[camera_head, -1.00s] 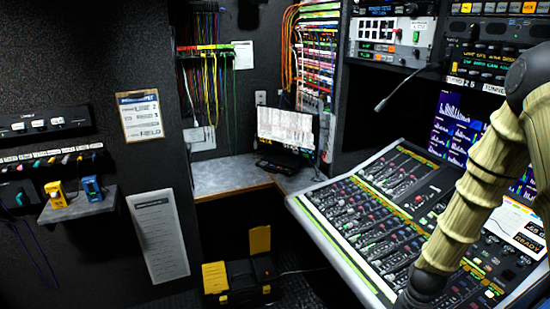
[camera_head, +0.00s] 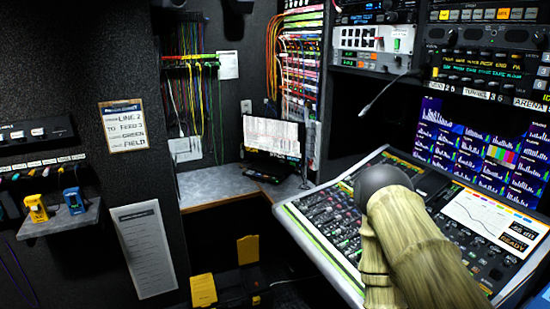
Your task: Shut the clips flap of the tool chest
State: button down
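The tool chest (camera_head: 232,286) is a black box low on the floor, near the bottom edge in the head view and partly cut off by it. One yellow flap (camera_head: 248,250) stands raised at its back right. Another yellow flap (camera_head: 203,290) shows at its left, seemingly lying lower. Labels on the flaps are too small to read, so I cannot tell which is the clips flap. My arm, in a tan sleeve, is bent in front of the mixing console, right of the chest. My gripper is out of view below the frame.
The mixing console (camera_head: 325,222) juts out right of the chest. A desk (camera_head: 212,183) with a monitor (camera_head: 272,136) stands above and behind it. A small wall shelf (camera_head: 60,222) holding yellow and blue devices is at the left. The floor is dark.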

aim_at(249, 246)
jog(key=u, duration=0.6)
jog(key=i, duration=0.4)
jog(key=z, duration=1.35)
